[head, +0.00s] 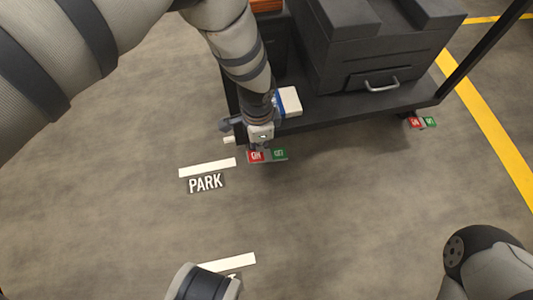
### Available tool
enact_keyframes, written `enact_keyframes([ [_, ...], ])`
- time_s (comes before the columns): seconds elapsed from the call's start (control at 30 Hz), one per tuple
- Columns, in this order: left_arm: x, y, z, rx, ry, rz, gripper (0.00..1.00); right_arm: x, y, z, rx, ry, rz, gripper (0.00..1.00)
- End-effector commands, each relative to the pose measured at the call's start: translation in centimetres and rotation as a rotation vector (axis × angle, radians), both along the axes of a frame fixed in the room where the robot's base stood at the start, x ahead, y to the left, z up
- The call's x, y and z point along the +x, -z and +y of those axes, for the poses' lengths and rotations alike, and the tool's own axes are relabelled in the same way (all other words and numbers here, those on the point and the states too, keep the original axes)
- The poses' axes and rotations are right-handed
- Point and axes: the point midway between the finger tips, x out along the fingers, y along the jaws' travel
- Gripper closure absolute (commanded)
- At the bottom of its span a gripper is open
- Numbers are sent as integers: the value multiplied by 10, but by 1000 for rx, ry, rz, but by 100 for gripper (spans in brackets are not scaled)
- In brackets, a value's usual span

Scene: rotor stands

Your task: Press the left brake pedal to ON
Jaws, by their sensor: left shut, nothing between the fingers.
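The left brake pedal shows as a red ON plate (256,156) and a green plate (280,154) side by side, low at the near left corner of the cart (330,122). My left gripper (258,146) points down just above the red plate, shut and empty. Its fingertips are small here, and I cannot tell whether they touch the red plate. The gripper and wrist hide the cart corner and whatever joins the pedal to it. My right gripper is not in view.
A dark case (375,55) with a metal handle sits on the cart. A second red and green pedal (421,123) is at the cart's right corner. A PARK marking (206,183) and white line lie on the floor. Open floor lies in front.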

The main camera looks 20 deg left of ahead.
Motion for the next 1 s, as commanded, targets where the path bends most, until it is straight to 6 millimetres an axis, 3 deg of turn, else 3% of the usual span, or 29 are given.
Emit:
enact_keyframes([
  [1.0, 0, 13, 0, 0, 0, 1, 100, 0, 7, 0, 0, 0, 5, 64],
])
